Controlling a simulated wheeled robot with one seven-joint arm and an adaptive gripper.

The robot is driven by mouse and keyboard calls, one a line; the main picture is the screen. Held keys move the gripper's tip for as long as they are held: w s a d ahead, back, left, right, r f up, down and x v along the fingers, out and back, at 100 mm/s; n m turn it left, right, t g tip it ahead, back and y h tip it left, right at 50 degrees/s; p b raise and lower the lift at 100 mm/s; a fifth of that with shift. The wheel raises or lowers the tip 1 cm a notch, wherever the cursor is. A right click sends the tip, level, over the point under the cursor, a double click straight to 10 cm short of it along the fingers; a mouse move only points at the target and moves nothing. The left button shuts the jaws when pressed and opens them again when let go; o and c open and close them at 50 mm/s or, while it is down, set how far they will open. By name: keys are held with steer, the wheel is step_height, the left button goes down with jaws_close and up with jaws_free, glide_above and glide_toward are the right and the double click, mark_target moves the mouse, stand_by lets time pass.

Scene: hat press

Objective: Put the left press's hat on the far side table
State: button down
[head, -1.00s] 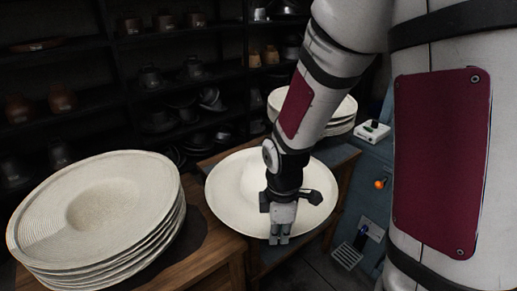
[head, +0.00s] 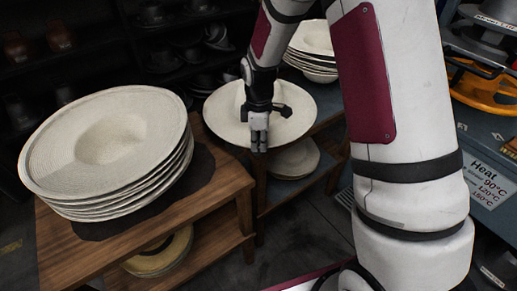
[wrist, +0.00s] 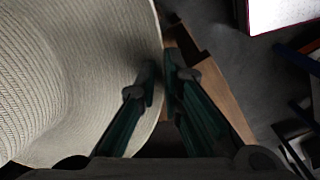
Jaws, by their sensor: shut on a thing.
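A wide-brimmed pale hat (head: 222,106) is in my gripper (head: 259,148), held by its near brim in the head view. In the wrist view the woven brim (wrist: 75,75) fills the left side, and the fingers (wrist: 160,85) are shut on its edge. The hat is roughly level, with its crown partly hidden behind my gripper. It overlaps a side table (head: 330,112) with a bluish top and wooden legs, at the back. I cannot tell the gap between hat and tabletop.
A wooden table (head: 222,195) at the left bears a tall stack of pale hats (head: 105,145). Another stack (head: 312,45) stands behind the held hat. More hats (head: 295,158) lie on a lower shelf. A press with an orange handwheel (head: 485,92) is at the right. Dark shelves line the back.

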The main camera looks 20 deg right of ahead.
steer(key=shift+w+f, duration=0.1)
steer(key=shift+w, duration=0.1)
steer(key=shift+f, duration=1.65)
steer(key=shift+f, duration=0.2)
steer(key=c, duration=1.7)
jaws_free()
